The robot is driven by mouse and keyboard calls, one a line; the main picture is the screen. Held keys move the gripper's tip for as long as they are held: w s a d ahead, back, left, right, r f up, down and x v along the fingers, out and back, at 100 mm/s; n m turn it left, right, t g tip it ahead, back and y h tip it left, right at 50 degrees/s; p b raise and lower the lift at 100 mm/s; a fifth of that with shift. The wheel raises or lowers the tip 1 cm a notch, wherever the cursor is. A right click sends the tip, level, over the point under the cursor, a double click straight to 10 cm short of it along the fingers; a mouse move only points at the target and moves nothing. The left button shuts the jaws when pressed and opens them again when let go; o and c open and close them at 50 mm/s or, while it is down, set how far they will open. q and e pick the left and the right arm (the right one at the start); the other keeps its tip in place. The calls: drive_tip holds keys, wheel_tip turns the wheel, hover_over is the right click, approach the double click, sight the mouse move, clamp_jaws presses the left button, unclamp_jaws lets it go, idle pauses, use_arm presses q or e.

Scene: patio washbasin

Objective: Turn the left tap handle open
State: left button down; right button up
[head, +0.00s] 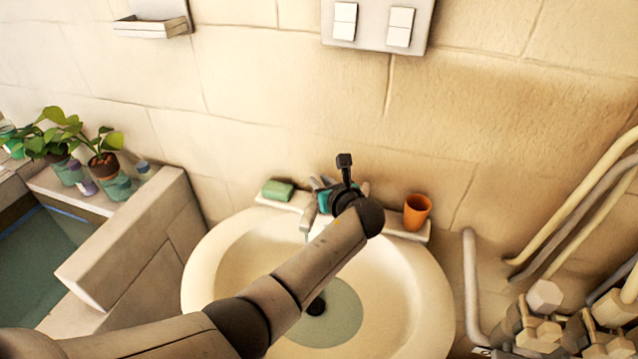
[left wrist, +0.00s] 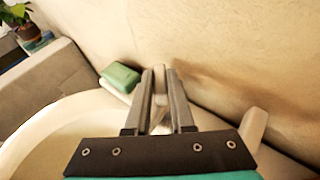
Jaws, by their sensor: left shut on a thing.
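The washbasin (head: 205,262) has a pale rim with the tap at its back edge, against the wall. My left arm reaches over the bowl. My left gripper (head: 319,184) is at the tap, and its hand covers much of it. In the left wrist view my left gripper (left wrist: 160,88) has its two fingers closed on the left tap handle (left wrist: 159,78), a narrow pale piece between them. Another pale upright piece (left wrist: 254,124), perhaps the right handle, stands to the right. A thin pale streak like water shows below the tap. My right gripper is not in view.
A green soap (head: 278,189) lies left of the tap; it also shows in the left wrist view (left wrist: 121,77). An orange cup (head: 417,211) stands to the right. Greenish water (head: 345,320) lies in the bowl. Potted plants (head: 103,160) stand on a ledge at left; pipes (head: 580,205) are at right.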

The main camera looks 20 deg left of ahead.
use_arm(q)
drive_tip(key=shift+w+d+f+n+g+y+b, duration=0.1)
drive_tip(key=shift+d+f+n+g+y+b, duration=0.1)
drive_tip(key=shift+n+g+y+b, duration=0.6)
drive_tip(key=shift+r+n+g+y+b, duration=0.1)
drive_tip(key=shift+n+g+y+b, duration=0.8)
drive_tip(key=shift+n+b, duration=0.65)
drive_tip(key=c, duration=0.8)
unclamp_jaws()
drive_tip(key=shift+w, duration=0.1)
drive_tip(key=shift+r, duration=0.2)
